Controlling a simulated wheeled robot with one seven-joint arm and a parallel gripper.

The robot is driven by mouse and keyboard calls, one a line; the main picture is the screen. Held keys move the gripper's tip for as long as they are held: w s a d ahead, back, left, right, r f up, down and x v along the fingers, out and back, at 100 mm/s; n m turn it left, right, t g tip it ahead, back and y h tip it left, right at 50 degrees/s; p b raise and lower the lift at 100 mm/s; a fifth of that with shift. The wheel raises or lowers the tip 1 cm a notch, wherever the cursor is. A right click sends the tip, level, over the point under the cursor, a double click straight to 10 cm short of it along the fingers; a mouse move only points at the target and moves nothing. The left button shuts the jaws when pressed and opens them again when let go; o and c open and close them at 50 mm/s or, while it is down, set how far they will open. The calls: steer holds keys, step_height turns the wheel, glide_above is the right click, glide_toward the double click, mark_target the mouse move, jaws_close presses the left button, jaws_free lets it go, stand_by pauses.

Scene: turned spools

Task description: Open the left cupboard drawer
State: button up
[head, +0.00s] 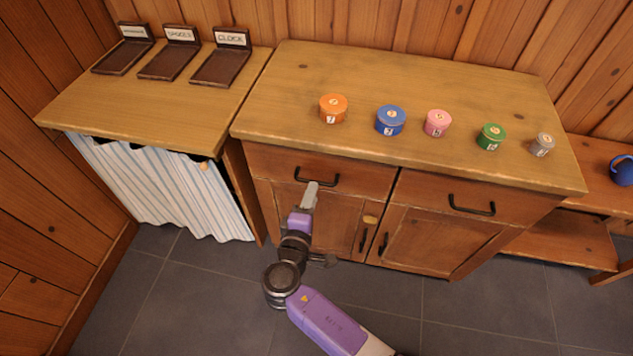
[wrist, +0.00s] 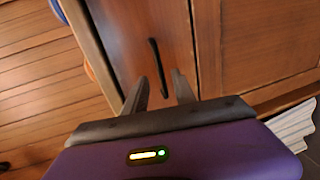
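The left cupboard drawer (head: 364,181) is shut, its front flush under the cupboard's top. Its black bar handle (head: 330,182) shows in the head view, partly behind my gripper (head: 312,187). In the wrist view the drawer front (wrist: 125,40) fills the upper middle, and the handle (wrist: 156,60) runs down toward the gap between my fingers. My gripper (wrist: 160,76) is open, with one finger on each side of the handle's lower end in that view. I cannot tell whether the fingers touch the handle.
Several numbered round tins, such as the orange one (head: 333,108) and the blue one (head: 390,120), stand on the cupboard top (head: 450,80). A right drawer (head: 450,200) is also shut. A striped curtain (head: 160,185) hangs at left. The grey floor (head: 450,310) in front is clear.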

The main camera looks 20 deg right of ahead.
mark_target(316, 181)
steer(key=x, duration=0.6)
jaws_close()
stand_by(1.4)
